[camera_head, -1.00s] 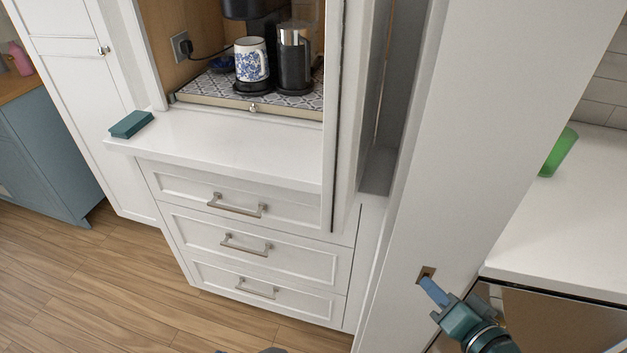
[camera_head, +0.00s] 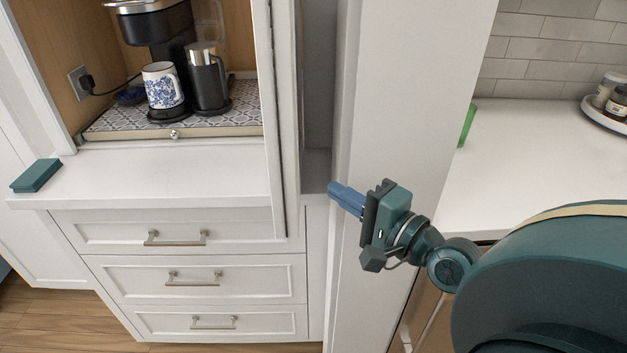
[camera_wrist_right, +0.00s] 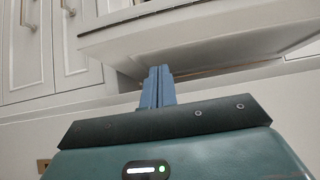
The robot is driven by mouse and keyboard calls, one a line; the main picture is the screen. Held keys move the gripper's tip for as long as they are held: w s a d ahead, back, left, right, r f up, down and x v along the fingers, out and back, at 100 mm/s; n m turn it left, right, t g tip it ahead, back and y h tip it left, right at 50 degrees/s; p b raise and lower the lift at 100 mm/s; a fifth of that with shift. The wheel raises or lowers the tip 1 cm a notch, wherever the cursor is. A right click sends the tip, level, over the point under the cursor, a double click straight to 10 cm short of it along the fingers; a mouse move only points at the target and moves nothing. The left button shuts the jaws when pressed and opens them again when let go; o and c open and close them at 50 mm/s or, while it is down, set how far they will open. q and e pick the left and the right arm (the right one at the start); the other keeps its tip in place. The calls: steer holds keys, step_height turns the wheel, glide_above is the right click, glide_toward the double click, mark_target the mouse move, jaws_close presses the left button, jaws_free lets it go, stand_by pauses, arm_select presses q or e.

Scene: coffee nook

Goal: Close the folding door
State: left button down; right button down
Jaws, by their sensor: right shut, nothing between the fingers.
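The white folding door (camera_head: 285,120) stands folded at the right side of the coffee nook, its narrow edges facing me. The nook opening beside it is uncovered. My right gripper (camera_head: 335,191) has its blue fingers shut and empty. In the head view they show in front of the tall white post, just right of the door and pointing left. In the right wrist view the shut fingers (camera_wrist_right: 157,76) point toward the underside of a white panel; I cannot tell whether they touch it. My left gripper is not in view.
A coffee machine (camera_head: 160,25), a patterned mug (camera_head: 163,84) and a dark canister (camera_head: 206,80) stand on the tiled tray (camera_head: 110,122). A teal box (camera_head: 37,175) lies on the counter's left. Drawers with protruding handles (camera_head: 176,239) are below. The tall white post (camera_head: 410,95) stands right.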

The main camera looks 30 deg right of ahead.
steer(key=w+a+p, duration=0.1)
steer(key=w, duration=0.5)
steer(key=shift+a, duration=0.15)
steer(key=shift+w+a+r, duration=0.1)
steer(key=shift+w, duration=0.05)
